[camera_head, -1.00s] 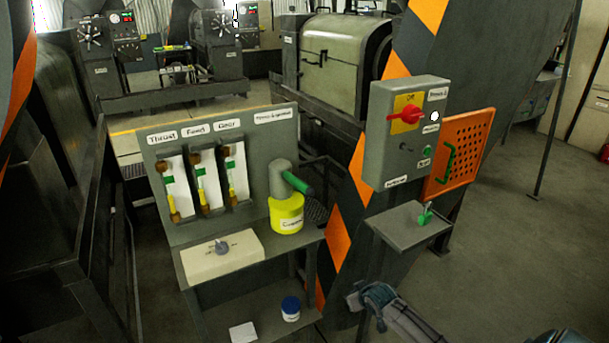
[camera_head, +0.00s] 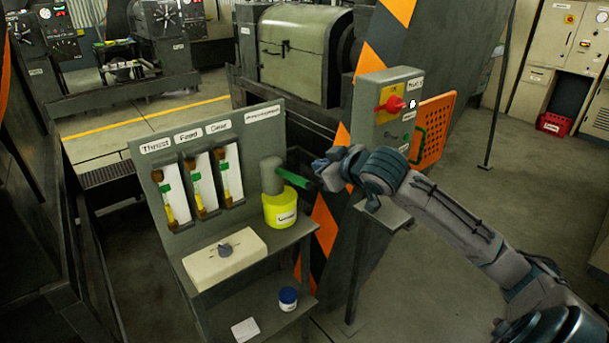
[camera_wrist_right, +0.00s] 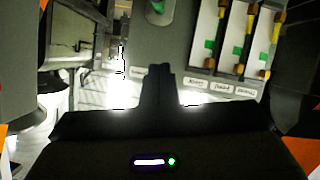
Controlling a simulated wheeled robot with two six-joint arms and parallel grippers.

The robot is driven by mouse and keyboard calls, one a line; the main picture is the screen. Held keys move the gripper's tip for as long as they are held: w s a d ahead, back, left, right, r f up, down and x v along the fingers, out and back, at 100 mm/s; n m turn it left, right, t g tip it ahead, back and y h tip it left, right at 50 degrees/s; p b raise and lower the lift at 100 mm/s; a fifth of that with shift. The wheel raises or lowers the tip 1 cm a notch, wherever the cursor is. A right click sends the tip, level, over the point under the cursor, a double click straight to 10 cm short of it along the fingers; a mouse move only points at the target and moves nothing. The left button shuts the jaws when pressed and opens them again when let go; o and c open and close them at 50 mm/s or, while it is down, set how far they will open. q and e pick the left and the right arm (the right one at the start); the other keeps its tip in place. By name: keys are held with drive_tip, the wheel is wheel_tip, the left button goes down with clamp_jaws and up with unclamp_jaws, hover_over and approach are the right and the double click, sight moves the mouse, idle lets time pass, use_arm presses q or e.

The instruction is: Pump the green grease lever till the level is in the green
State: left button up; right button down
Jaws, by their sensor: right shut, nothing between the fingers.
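The green grease lever (camera_head: 295,178) sticks out to the right from the grey pump head (camera_head: 270,173) above a yellow grease pot (camera_head: 281,208). Its green end also shows at the top of the right wrist view (camera_wrist_right: 157,6). Three gauge tubes stand on the grey panel: Thrust (camera_head: 173,199), Feed (camera_head: 202,187) and Gear (camera_head: 228,176). Each has a green mark and yellow below it; the exact levels are too small to read. My right gripper (camera_head: 320,172) is shut and empty, just right of the lever's end; contact cannot be told. My left gripper is out of view.
A grey switch box (camera_head: 378,110) with a red knob (camera_head: 395,104) stands behind my right arm, with an orange perforated guard (camera_head: 436,128) beside it. A beige box with a knob (camera_head: 215,262) sits on the bench. A blue-lidded jar (camera_head: 288,299) is on the lower shelf.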

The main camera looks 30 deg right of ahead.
drive_tip(key=p, duration=0.5)
hover_over(304, 182)
drive_tip(key=a, duration=0.1)
wheel_tip(304, 182, down, 3)
drive_tip(key=f, duration=0.1)
drive_tip(key=f+p, duration=0.1)
drive_tip(key=f, duration=0.1)
drive_tip(key=shift+d+f+p, duration=0.3)
drive_tip(key=shift+d, duration=0.05)
drive_tip(key=shift+s+d+f, duration=0.25)
drive_tip(key=shift+f, duration=0.35)
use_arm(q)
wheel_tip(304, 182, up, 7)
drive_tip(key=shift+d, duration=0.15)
use_arm(e)
drive_tip(key=shift+w+a+f, duration=0.1)
drive_tip(key=shift+w, duration=0.05)
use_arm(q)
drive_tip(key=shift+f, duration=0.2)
